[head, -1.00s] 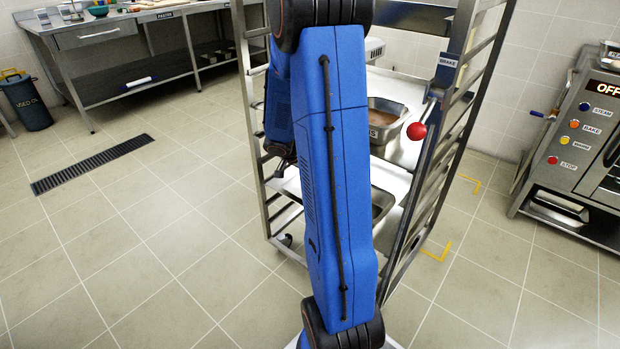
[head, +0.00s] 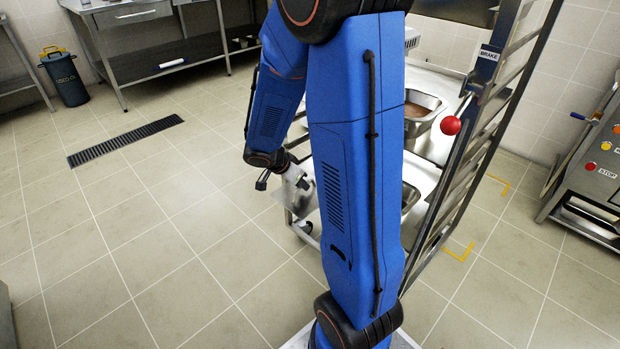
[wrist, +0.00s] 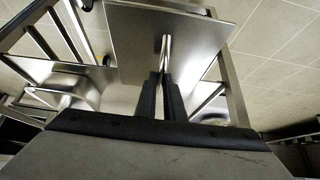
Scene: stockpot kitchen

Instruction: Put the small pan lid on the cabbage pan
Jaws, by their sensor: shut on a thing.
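In the wrist view my gripper (wrist: 160,92) is shut on the thin upright handle of a flat, rectangular steel lid (wrist: 135,42), which I take for the small pan lid. The lid is held out past the fingertips, apart from the rack as far as I can tell. A steel pan with brown contents (head: 418,128) sits on a rack shelf. I cannot identify the cabbage pan.
The steel rack trolley (head: 478,135) stands behind my arm, with a red-knobbed brake lever (head: 451,125). Another pan (head: 410,197) sits lower in it. An oven (head: 597,170) stands right, a steel bench (head: 135,14) and a bin (head: 67,79) back left. The left floor is open around a drain (head: 125,140).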

